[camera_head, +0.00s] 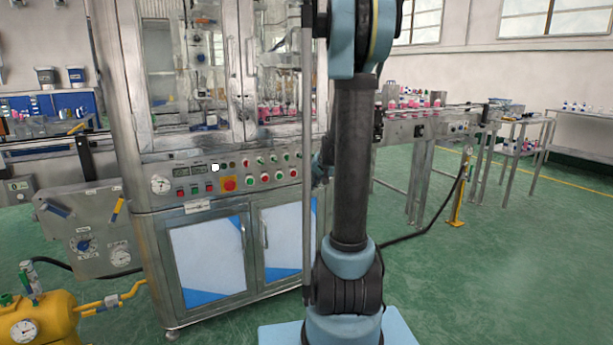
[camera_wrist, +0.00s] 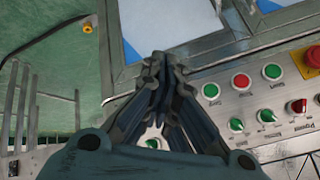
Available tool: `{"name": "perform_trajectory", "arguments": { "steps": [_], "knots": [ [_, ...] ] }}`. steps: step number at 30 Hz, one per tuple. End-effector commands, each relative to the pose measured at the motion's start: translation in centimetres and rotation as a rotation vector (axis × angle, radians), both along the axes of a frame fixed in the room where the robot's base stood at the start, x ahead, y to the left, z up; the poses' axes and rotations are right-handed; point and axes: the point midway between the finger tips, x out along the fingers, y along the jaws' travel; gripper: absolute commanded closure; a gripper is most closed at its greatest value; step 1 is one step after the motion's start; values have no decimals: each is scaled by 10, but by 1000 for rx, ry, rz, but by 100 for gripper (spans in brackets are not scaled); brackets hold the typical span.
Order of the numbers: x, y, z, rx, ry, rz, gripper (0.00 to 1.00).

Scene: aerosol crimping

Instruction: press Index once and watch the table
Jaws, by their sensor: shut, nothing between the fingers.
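The control panel (camera_head: 225,177) runs across the front of the crimping machine, with green and red buttons, small displays and a yellow-backed red stop button (camera_head: 228,183). I cannot read which button is Index. My gripper (camera_wrist: 160,62) is shut and empty in the wrist view, over the panel's edge. A row of green and red buttons (camera_wrist: 241,81) lies to its right, and a pale-rimmed green control (camera_wrist: 152,143) shows partly behind the fingers. The table inside the cabinet is not clearly visible; pink items (camera_head: 275,112) show behind the glass.
A conveyor (camera_head: 425,112) with pink-topped items extends right of the machine. A yellow tank (camera_head: 40,318) with a gauge stands at the lower left. Blue-and-white cabinet doors (camera_head: 207,265) sit below the panel. The green floor at the right is open.

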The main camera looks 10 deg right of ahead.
Motion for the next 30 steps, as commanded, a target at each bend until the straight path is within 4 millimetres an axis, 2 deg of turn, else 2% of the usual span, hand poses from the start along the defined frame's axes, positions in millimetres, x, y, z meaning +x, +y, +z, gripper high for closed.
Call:
{"name": "perform_trajectory", "arguments": {
  "steps": [6,13,19,30],
  "knots": [
    [45,-20,-14,29,-47,-42,100],
    [79,-37,-28,54,-86,-78,100],
    [92,-44,-35,66,-103,-93,100],
    [94,-45,-36,67,-106,-95,100]
  ]
}}
